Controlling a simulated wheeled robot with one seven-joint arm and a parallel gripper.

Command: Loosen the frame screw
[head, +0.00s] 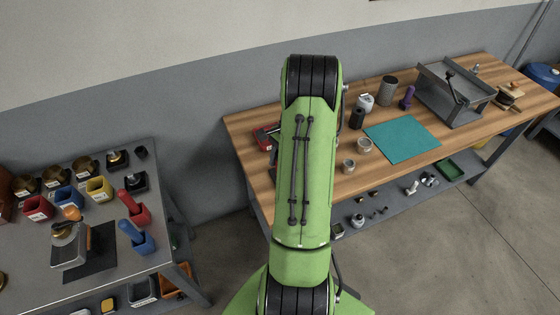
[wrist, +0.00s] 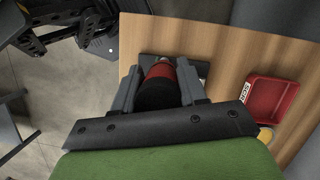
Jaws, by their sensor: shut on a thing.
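My gripper (wrist: 160,82) is shut on a thick red-and-black handle (wrist: 158,72), possibly a screwdriver, in the wrist view. The handle's far end reaches over a dark grey flat piece (wrist: 203,69) on the wooden bench; I cannot tell whether it touches it. A pale tip shows just beyond the red part. The frame screw cannot be made out; the handle and fingers cover that spot. In the head view my own green arm hides my gripper and the held handle.
A red labelled tray (wrist: 272,101) lies on the bench right of my gripper, with a yellow round thing (wrist: 265,135) near it. The wooden bench (head: 410,170) also holds a teal mat (head: 402,139) and a grey metal stand (head: 452,93). A metal table (head: 30,265) with coloured cups stands left.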

